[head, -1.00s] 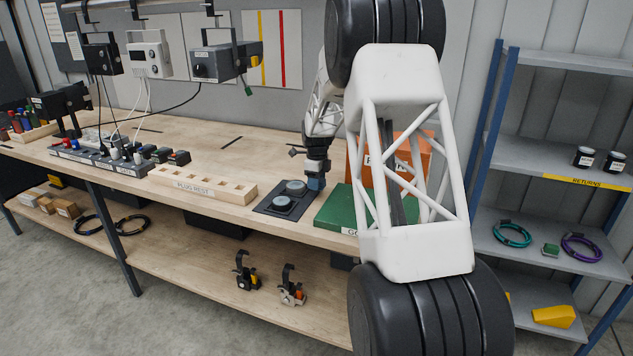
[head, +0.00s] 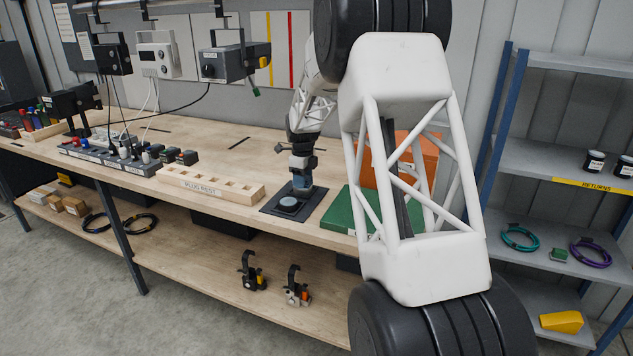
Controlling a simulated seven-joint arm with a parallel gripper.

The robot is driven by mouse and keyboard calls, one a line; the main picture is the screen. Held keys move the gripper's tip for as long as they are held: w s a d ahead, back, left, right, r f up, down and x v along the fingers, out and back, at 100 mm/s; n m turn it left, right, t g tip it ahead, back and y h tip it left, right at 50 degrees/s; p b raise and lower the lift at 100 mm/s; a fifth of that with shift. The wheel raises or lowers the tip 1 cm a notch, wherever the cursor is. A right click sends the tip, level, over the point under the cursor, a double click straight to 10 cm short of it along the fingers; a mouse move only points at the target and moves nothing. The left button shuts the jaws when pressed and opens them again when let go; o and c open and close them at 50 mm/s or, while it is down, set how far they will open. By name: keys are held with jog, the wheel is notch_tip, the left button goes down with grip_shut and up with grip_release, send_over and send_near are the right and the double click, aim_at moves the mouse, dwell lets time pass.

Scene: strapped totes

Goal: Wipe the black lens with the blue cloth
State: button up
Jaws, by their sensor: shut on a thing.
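A dark square mat (head: 270,208) lies near the bench's front edge. A round disc with a dark rim and grey-blue face (head: 288,204), seemingly a lens, sits on its front part. My gripper (head: 302,187) points down over the mat's back part, shut on a small dark-blue thing (head: 302,183) that looks like the blue cloth. It hides the mat's second disc. Whether the cloth touches that disc is too small to tell, as is which disc is the black lens.
A wooden plug rest (head: 210,185) stands left of the mat. A green case (head: 345,210) stands close on the right, with an orange box (head: 415,158) behind it, partly covered by my arm. The wooden bench top (head: 225,145) behind the plug rest is mostly clear.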

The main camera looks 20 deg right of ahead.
notch_tip(320, 180, up, 3)
send_over(285, 204)
jog(key=shift+f, duration=0.1)
jog(key=shift+f, duration=0.1)
jog(key=shift+f, duration=3.65)
jog(key=shift+w+d+f, duration=0.35)
jog(key=shift+w+d, duration=0.35)
jog(key=shift+d, duration=0.05)
jog(key=shift+w+d+r, duration=0.15)
jog(key=shift+w+d, duration=0.55)
jog(key=shift+s+a, duration=1.45)
notch_tip(285, 204, up, 8)
